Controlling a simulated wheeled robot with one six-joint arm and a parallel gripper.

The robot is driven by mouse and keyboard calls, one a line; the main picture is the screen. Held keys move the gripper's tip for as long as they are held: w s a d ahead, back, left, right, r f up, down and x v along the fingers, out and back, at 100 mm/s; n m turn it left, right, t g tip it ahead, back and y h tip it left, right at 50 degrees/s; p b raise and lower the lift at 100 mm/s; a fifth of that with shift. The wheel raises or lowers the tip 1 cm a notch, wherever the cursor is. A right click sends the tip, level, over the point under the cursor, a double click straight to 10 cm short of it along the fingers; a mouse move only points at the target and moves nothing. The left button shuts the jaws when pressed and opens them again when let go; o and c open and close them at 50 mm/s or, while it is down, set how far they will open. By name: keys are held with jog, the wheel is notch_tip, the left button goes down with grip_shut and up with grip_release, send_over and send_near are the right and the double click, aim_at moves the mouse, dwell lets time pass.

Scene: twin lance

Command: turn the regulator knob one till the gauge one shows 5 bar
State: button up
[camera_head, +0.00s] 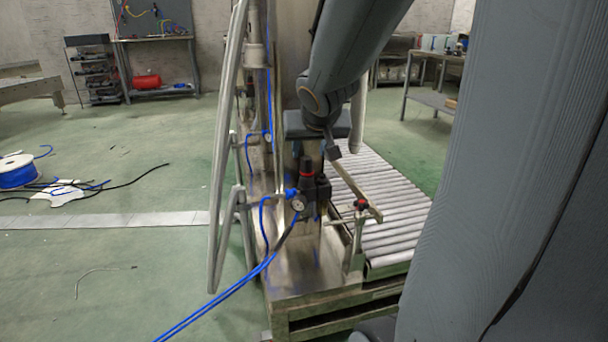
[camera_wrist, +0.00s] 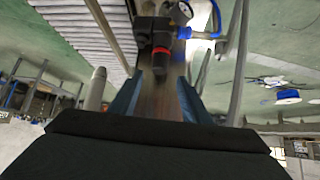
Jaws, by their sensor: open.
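The regulator knob (camera_head: 306,167), dark with a red band, stands upright on the steel post in the head view. The round white gauge (camera_head: 297,204) sits just below it, its reading too small to tell. In the wrist view the knob (camera_wrist: 160,62) shows its red band just beyond and between the fingertips, and the gauge (camera_wrist: 182,12) is at the top edge, its needle unreadable. My gripper (camera_wrist: 160,82) is open, with a blue finger on each side and nothing held. In the head view it is above the knob, its fingers hard to make out.
Blue hoses (camera_head: 225,298) run from the regulator to the floor. A grey tube frame (camera_head: 222,200) stands close on the left. A roller conveyor (camera_head: 385,200) and a red-topped clamp-like fitting (camera_head: 361,205) are on the right. A second dark unit (camera_head: 323,188) adjoins the regulator.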

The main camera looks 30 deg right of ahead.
aim_at(307, 158)
jog(key=shift+b+x, duration=2.2)
jog(key=shift+x, duration=1.9)
jog(key=shift+w+d+r, duration=0.1)
jog(key=shift+r, duration=0.05)
jog(key=c, duration=1)
